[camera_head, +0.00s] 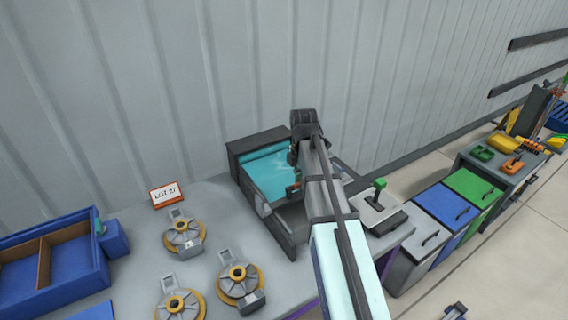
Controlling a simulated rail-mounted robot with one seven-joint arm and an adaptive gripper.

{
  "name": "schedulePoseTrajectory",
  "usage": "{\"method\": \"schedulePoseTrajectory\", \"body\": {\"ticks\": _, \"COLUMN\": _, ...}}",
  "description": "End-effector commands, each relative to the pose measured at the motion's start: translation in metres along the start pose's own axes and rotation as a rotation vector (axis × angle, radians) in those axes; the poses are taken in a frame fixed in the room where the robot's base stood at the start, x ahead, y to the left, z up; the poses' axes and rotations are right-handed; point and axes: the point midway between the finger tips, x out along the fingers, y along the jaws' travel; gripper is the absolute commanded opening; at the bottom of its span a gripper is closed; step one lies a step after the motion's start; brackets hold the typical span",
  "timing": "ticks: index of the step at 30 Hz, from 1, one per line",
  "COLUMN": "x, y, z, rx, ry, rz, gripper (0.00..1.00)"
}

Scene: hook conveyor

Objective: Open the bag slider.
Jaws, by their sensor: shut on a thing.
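A teal bag (268,176) lies in a dark grey open-fronted tray (262,139) on the grey bench. My arm reaches in from the lower right and covers the bag's right side. My gripper (293,190) points down at the bag's right edge, small and partly hidden by my arm. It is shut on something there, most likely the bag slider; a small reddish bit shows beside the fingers. The slider's shape and how far along the bag it sits cannot be made out.
A blue divided box (108,240), a "LOT 21" sign (166,194) and several round grey-and-yellow fixtures (240,283) stand left. A panel with a green-topped lever (379,188) is right of my arm, then grey, blue and green bins (472,187). A corrugated wall rises behind.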

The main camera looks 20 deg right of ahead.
Motion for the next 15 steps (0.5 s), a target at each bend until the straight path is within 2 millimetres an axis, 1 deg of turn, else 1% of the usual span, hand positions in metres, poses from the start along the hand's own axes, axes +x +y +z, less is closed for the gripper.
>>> {"method": "schedulePoseTrajectory", "body": {"ticks": 1, "x": 0.0, "y": -0.026, "z": -0.003, "rx": 0.001, "ry": 0.004, "rz": -0.002, "gripper": 0.0}}
{"method": "schedulePoseTrajectory", "body": {"ticks": 3, "x": 0.0, "y": -0.046, "z": -0.004, "rx": 0.001, "ry": 0.004, "rz": -0.002, "gripper": 0.0}}
{"method": "schedulePoseTrajectory", "body": {"ticks": 6, "x": 0.0, "y": -0.071, "z": -0.003, "rx": 0.001, "ry": 0.005, "rz": -0.002, "gripper": 0.0}}
{"method": "schedulePoseTrajectory", "body": {"ticks": 10, "x": 0.0, "y": -0.095, "z": -0.003, "rx": 0.0, "ry": 0.005, "rz": -0.002, "gripper": 0.0}}
{"method": "schedulePoseTrajectory", "body": {"ticks": 12, "x": 0.0, "y": -0.104, "z": -0.002, "rx": 0.0, "ry": 0.005, "rz": -0.002, "gripper": 0.0}}
{"method": "schedulePoseTrajectory", "body": {"ticks": 15, "x": 0.0, "y": -0.113, "z": -0.002, "rx": 0.0, "ry": 0.005, "rz": -0.002, "gripper": 0.0}}
